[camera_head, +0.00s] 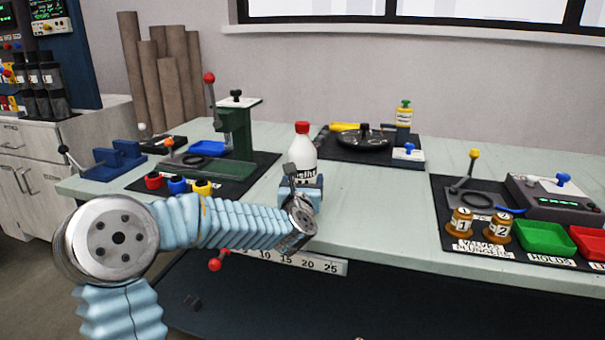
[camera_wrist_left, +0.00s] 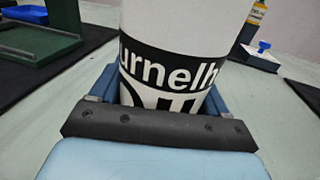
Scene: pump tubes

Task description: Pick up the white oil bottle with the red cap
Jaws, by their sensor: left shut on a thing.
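The white oil bottle (camera_head: 303,156) with the red cap stands upright near the middle of the table in the head view. Its lower part is hidden behind my left gripper (camera_head: 300,188). In the left wrist view the white bottle (camera_wrist_left: 180,30) with a black label band fills the space between the blue fingers of my left gripper (camera_wrist_left: 158,92). The gripper is shut on the bottle. The cap is out of the wrist view. I cannot tell whether the bottle touches the table. My right gripper is in neither view.
A green press (camera_head: 236,130) stands left of the bottle on a black mat, with red, blue and yellow cups (camera_head: 178,185) in front. Green (camera_head: 545,237) and red trays are at right. The table middle is clear.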

